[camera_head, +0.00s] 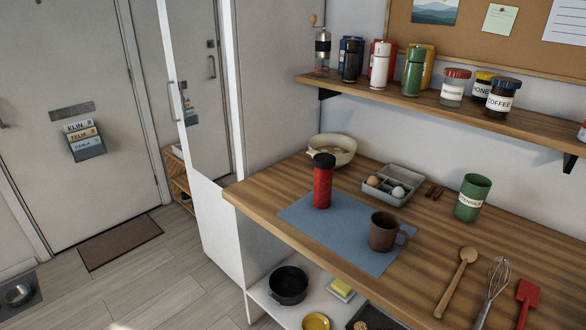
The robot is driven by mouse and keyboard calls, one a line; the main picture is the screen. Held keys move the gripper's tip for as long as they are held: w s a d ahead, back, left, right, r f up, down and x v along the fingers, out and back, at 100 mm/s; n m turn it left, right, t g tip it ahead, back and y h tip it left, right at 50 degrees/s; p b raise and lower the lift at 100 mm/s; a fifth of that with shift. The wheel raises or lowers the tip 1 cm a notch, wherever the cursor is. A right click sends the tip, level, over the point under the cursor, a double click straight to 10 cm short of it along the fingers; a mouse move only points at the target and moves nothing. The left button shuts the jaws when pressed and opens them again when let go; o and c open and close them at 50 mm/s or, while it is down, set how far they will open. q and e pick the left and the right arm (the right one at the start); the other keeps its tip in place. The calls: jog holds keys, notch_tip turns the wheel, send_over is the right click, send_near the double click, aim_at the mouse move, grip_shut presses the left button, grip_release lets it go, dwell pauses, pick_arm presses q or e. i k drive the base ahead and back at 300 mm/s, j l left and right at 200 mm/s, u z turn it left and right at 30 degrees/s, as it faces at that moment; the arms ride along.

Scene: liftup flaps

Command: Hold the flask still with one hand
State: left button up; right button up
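A red flask (322,183) with a black lid stands upright on a blue mat (345,237) on the wooden counter. A brown mug (383,232) stands on the same mat, to the right of the flask and nearer, apart from it. Nothing touches the flask. Neither my left nor my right gripper shows in the head view.
Behind the flask are a cream bowl (333,150) and a grey tray (392,184) with eggs. A green utensil cup (472,197), wooden spoon (457,281), whisk (494,287) and red spatula (526,298) are to the right. A wall shelf (436,104) holds jars and flasks above.

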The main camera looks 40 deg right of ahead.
aim_at(324, 178)
jog(key=i+z, duration=0.45)
jog(key=i+j+z, duration=0.25)
jog(key=i+z, duration=0.15)
jog(key=i, duration=0.2)
